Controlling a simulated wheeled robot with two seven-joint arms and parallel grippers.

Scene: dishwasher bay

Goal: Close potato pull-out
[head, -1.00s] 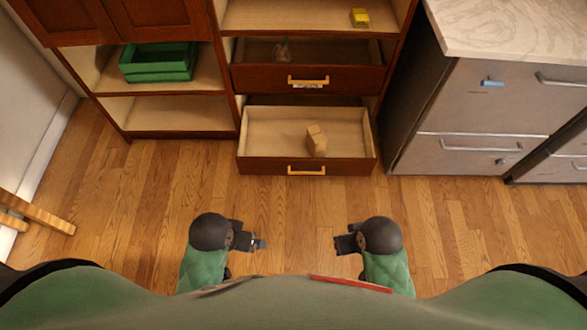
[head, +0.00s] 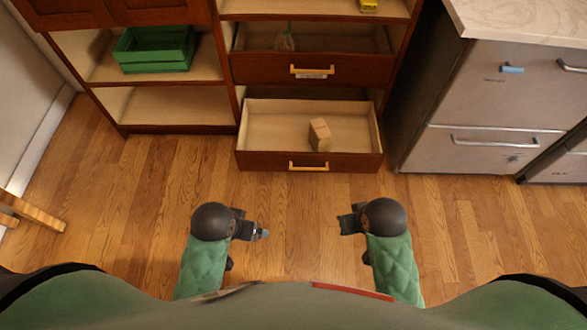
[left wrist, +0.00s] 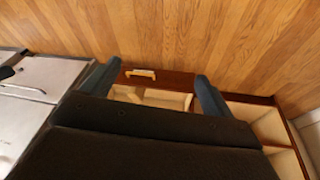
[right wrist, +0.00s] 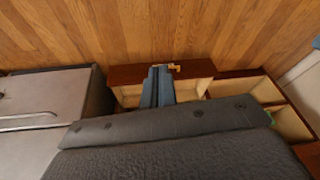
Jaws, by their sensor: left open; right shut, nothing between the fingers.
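Two drawers of the brown cabinet are pulled out in the head view. The upper drawer (head: 262,68) has a yellow handle with a small label, too small to read, and a net-like bag (head: 285,42) inside. The lower drawer (head: 262,161) is pulled out further and holds a light wooden block (head: 319,134). I cannot tell which one is the potato pull-out. My left gripper (head: 264,234) is open and empty, over the floor in front of the cabinet; its fingers show apart in the left wrist view. My right gripper (head: 341,224) is shut and empty, also short of the lower drawer.
A green crate (head: 155,51) sits on the left shelf. A yellow object (head: 368,5) lies on the shelf above the drawers. A grey drawer unit (head: 495,105) with a pale worktop stands right. Wooden floor (head: 300,215) between me and the cabinet is clear.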

